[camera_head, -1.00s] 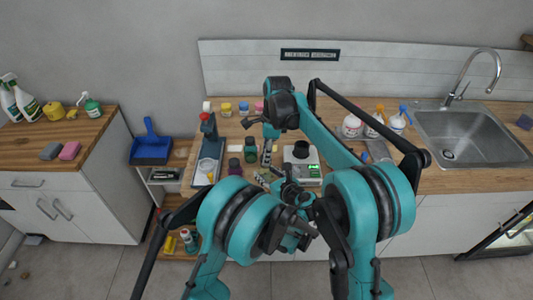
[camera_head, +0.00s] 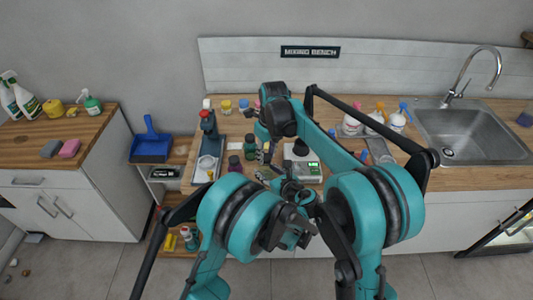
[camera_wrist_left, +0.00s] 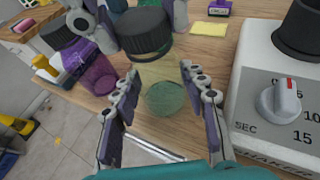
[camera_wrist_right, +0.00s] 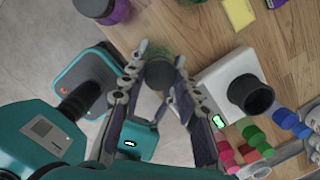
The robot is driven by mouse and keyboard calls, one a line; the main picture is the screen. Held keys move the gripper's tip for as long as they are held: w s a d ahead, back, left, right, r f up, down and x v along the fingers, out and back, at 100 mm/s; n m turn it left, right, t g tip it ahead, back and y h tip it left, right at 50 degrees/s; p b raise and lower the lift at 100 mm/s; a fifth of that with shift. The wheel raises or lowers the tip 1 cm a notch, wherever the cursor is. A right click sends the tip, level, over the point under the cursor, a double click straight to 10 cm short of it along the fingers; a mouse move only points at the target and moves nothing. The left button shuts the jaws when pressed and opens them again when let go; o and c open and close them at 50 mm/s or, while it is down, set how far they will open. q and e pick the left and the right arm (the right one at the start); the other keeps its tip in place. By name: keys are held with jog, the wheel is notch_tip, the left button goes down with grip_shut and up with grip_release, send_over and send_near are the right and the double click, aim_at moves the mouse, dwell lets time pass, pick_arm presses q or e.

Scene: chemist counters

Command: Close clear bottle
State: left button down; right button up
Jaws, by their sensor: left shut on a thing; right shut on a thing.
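The clear bottle (camera_wrist_left: 165,98) has a greenish tint and stands upright between the fingers of my left gripper (camera_wrist_left: 158,92), which is shut on its body. A black cap (camera_wrist_left: 146,30) is above the bottle's top. My right gripper (camera_wrist_right: 160,70) is shut on this cap from above; the cap also shows in the right wrist view (camera_wrist_right: 159,75). Whether the cap is seated on the neck or just over it I cannot tell. In the head view, my right gripper (camera_head: 262,154) is above the left gripper (camera_head: 266,178), and the bottle is mostly hidden.
A white mixer with a dial (camera_wrist_left: 280,100) stands close on the right. A purple jar (camera_wrist_left: 92,68) with a black lid stands on the left near the counter's front edge. A yellow note (camera_wrist_left: 208,29) lies behind. Several coloured bottles and a sink (camera_head: 470,135) are farther off.

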jog(key=m, duration=0.3)
jog(key=o, duration=0.7)
jog(key=shift+r, duration=2.25)
jog(key=shift+c, duration=0.2)
